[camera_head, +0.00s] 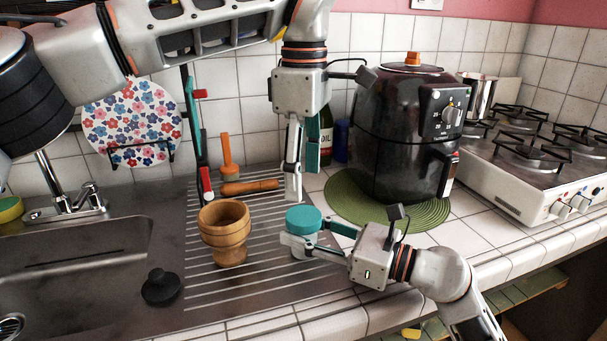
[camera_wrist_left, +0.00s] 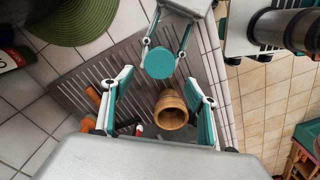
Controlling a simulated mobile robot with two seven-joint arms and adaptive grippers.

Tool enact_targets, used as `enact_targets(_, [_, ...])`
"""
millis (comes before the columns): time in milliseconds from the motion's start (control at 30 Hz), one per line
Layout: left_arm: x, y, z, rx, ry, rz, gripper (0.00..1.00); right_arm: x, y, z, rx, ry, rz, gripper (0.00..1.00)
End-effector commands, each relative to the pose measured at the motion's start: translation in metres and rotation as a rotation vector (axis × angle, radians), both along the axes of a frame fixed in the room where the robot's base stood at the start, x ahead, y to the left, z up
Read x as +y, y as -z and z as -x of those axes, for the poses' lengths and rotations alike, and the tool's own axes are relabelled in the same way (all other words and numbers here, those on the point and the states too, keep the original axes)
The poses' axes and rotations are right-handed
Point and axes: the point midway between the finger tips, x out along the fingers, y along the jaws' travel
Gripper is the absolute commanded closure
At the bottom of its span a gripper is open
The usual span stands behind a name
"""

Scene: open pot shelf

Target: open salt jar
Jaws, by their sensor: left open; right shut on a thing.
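The salt jar's round teal lid (camera_head: 304,219) is on top, and its body is mostly hidden by the fingers around it. My right gripper (camera_head: 305,240) is shut on the jar and holds it upright over the right part of the ribbed drainboard. The lid also shows in the left wrist view (camera_wrist_left: 159,63), between the right gripper's fingers. My left gripper (camera_head: 300,180) is open, points down and is empty, just above and behind the lid in the head view. Its spread fingers (camera_wrist_left: 157,110) show in the left wrist view, with the lid beyond them.
A wooden mortar (camera_head: 225,245) stands on the drainboard (camera_head: 205,290) left of the jar. A black plug (camera_head: 161,287) lies near the sink (camera_head: 75,265). A dark air fryer (camera_head: 408,140) on a green mat (camera_head: 425,215) stands close behind right, with the stove (camera_head: 535,165) beyond.

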Motion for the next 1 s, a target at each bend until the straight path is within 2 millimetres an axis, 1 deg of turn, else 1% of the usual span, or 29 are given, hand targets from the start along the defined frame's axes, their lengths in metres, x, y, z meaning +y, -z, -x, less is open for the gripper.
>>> enact_targets(100, [0.0, -0.001, 0.0, -0.002, 0.197, 0.0, 0.42, 0.0, 0.0, 0.0, 0.0, 0.0, 0.0, 1.0])
enact_targets(200, [0.0, 0.0, -0.001, -0.001, 0.337, 0.001, 0.42, 0.0, 0.0, 0.0, 0.0, 0.0, 0.0, 1.0])
enact_targets(300, [0.0, -0.001, -0.001, -0.001, 0.437, 0.001, 0.42, 0.0, 0.0, 0.0, 0.0, 0.0, 0.0, 1.0])
enact_targets(400, [0.0, 0.0, 0.0, 0.0, 0.497, 0.002, 0.42, 0.0, 0.0, 0.0, 0.0, 0.0, 0.0, 1.0])
enact_targets(567, [0.0, 0.008, -0.001, 0.003, 0.531, 0.003, 0.42, 0.0, 0.0, 0.0, 0.0, 0.0, 0.0, 1.0])
enact_targets(667, [0.001, 0.02, 0.0, 0.004, 0.53, 0.002, 0.42, 0.0, 0.0, 0.0, 0.0, 0.0, 0.0, 1.0])
enact_targets(900, [0.0, 0.056, 0.0, 0.004, 0.529, 0.005, 0.42, 0.0, 0.0, 0.0, 0.0, 0.0, 0.0, 1.0])
enact_targets(1000, [0.0, 0.067, 0.0, 0.003, 0.528, 0.004, 0.42, 0.0, 0.0, 0.0, 0.0, 0.0, 0.0, 1.0])
